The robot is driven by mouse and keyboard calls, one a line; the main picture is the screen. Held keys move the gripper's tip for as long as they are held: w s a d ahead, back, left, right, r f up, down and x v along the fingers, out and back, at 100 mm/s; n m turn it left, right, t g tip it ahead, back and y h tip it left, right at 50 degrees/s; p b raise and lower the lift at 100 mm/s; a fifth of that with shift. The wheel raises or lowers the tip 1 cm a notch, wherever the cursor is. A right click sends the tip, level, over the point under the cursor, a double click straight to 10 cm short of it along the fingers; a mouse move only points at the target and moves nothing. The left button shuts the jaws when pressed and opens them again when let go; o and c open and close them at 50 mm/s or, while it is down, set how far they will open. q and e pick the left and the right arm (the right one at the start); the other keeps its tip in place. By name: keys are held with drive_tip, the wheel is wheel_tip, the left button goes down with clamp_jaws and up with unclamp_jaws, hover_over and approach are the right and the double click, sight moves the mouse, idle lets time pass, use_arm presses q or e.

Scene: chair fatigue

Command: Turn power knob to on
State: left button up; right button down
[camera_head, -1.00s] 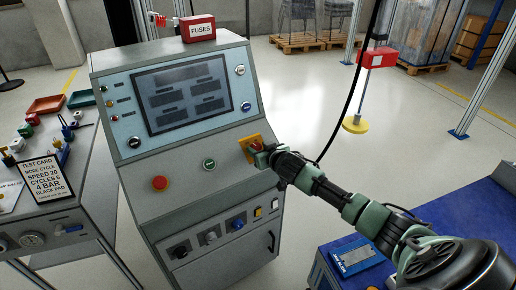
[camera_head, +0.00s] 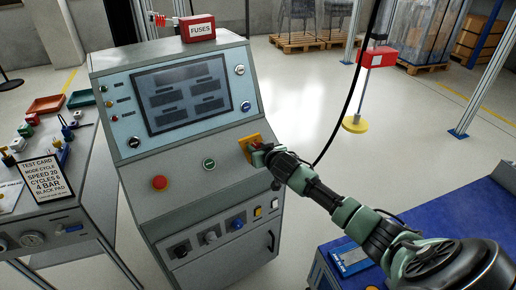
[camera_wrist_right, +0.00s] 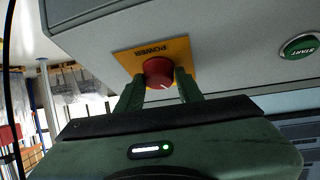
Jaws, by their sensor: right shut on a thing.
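The red power knob (camera_wrist_right: 158,72) sits on a yellow plate marked POWER (camera_wrist_right: 150,50) on the console's sloping panel. My right gripper (camera_wrist_right: 160,88) is shut on the knob, with one green finger on each side of it in the right wrist view. In the head view the right gripper (camera_head: 262,152) covers most of the knob, and part of the yellow plate (camera_head: 246,143) shows beside it. A white mark shows on the knob's face; I cannot tell which setting it points to. My left gripper is not in view.
The console (camera_head: 150,170) has a dark screen (camera_head: 185,93), a red mushroom button (camera_head: 160,183) and a green start button (camera_head: 209,164), which is also in the wrist view (camera_wrist_right: 300,46). A fuse box (camera_head: 198,28) sits on top. A hanging black cable passes behind my right arm.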

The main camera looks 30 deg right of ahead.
drive_tip(key=m, duration=0.1)
drive_tip(key=m+h, duration=0.1)
drive_tip(key=m, duration=0.1)
drive_tip(key=shift+w+a+g+h, duration=0.1)
drive_tip(key=shift+a+g+h, duration=0.2)
drive_tip(key=shift+g, duration=0.1)
drive_tip(key=m+g+h, duration=0.1)
drive_tip(key=m, duration=0.2)
drive_tip(key=shift+w+h, duration=0.1)
drive_tip(key=shift+h, duration=0.2)
drive_tip(key=m+g+h+b, duration=0.1)
drive_tip(key=m+g, duration=0.1)
drive_tip(key=m, duration=0.1)
drive_tip(key=shift+w+r+m, duration=0.1)
drive_tip(key=shift+m, duration=0.3)
drive_tip(key=shift+r+m+g+h+b, duration=0.15)
drive_tip(key=shift+m+g+h+b, duration=0.25)
drive_tip(key=shift+m+g+b, duration=0.55)
drive_tip(key=shift+d+m, duration=0.1)
drive_tip(key=shift+m, duration=0.35)
drive_tip(key=c, duration=1.2)
unclamp_jaws()
